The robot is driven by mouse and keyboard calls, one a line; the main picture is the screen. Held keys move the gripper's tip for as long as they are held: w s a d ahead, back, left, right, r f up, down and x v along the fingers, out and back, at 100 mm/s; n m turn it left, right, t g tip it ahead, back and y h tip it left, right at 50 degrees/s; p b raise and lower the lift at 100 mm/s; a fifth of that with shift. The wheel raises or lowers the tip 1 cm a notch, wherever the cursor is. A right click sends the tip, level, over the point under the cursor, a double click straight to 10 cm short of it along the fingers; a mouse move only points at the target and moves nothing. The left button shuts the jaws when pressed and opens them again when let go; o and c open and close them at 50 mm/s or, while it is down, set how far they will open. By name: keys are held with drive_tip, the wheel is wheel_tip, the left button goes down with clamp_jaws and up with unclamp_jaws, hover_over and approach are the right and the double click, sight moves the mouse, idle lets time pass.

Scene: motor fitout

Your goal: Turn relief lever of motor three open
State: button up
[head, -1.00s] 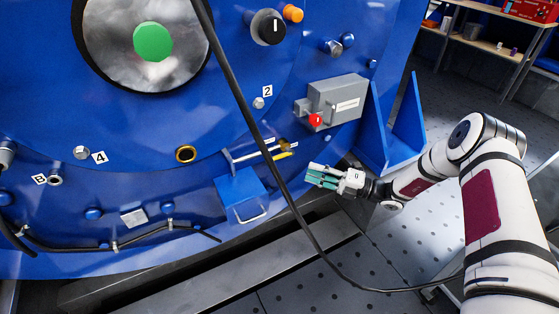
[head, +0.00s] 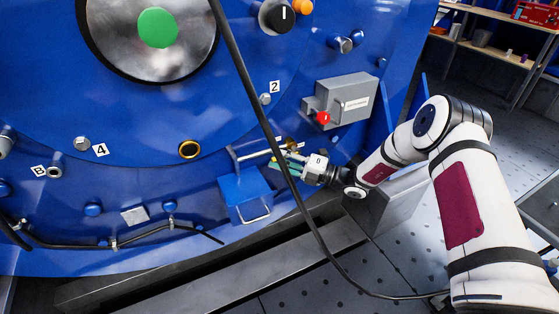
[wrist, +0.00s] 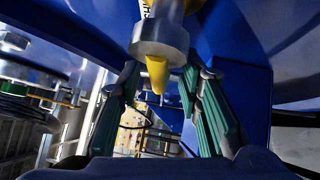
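The blue motor housing (head: 330,190) fills the left and middle of the head view. A yellow lever with a grey metal collar (wrist: 160,38) shows in the wrist view; its yellow tip (wrist: 157,75) points down between the fingers. Part of some lettering shows on the yellow part above the collar. My gripper (head: 281,161) is at the lower right of the housing, below the brass fitting (head: 291,143). In the wrist view my gripper (wrist: 162,92) is open, with a teal-padded finger on each side of the tip and gaps to both. In the head view the gripper mostly hides the lever.
A black cable (head: 275,130) hangs across the view, close in front of my gripper. A grey box with a red knob (head: 323,118) is above it. A silver bar handle (head: 250,155) and a blue block with a handle (head: 243,195) are to the left.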

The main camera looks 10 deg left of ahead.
drive_tip(key=shift+a, duration=0.1)
clamp_jaws()
